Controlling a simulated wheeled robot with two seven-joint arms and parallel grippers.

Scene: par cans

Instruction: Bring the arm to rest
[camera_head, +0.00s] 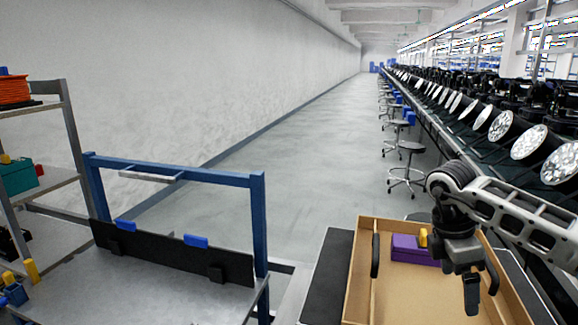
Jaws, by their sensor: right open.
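My right arm comes in from the right edge of the head view. Its gripper (481,289) points down over a wooden tray (365,296) at the lower right. The jaws are open, and I see nothing between them. A purple block (412,250) lies in the tray, to the left of the gripper, with a small yellow piece (423,238) at its right end. The gripper partly hides the tray's right part. My left gripper is not in view.
A blue-framed workbench (150,285) stands at the lower left, beside a grey shelf (50,185). A long row of par cans (530,142) runs along the right, with stools (411,148) beside it. The aisle floor (300,150) is clear.

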